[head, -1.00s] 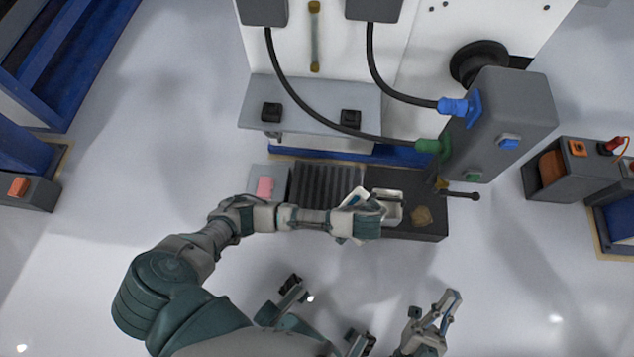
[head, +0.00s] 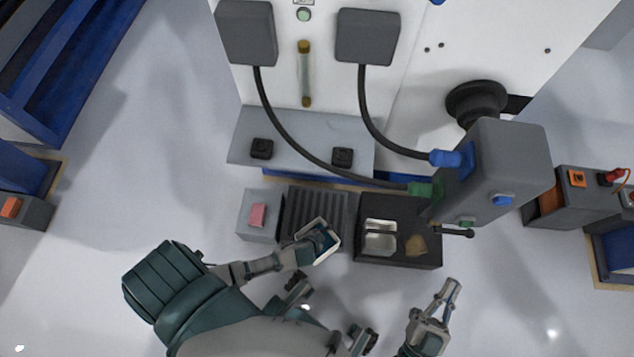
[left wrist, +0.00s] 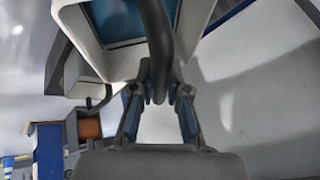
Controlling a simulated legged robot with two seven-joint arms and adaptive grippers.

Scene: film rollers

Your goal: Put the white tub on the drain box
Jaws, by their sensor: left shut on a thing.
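The white tub (head: 330,252) with a blue inside hangs from my left gripper (head: 318,236), over the front right part of the dark ribbed box that looks like the drain box (head: 310,205). I cannot tell whether the tub touches the box. In the left wrist view, the tub (left wrist: 92,42) fills the top, and my left gripper (left wrist: 162,92) is shut on its dark curved handle (left wrist: 156,35). My arm and hand hide part of the tub in the head view. My right gripper (head: 446,296) is open and empty over the floor, at lower right.
A black tray (head: 400,257) with metal pans (head: 380,237) and a tan lump (head: 415,245) lies right of the ribbed box. A grey block with a pink pad (head: 258,215) lies left. Behind stands a white machine with hanging black hoses (head: 368,110) and a grey box (head: 500,165).

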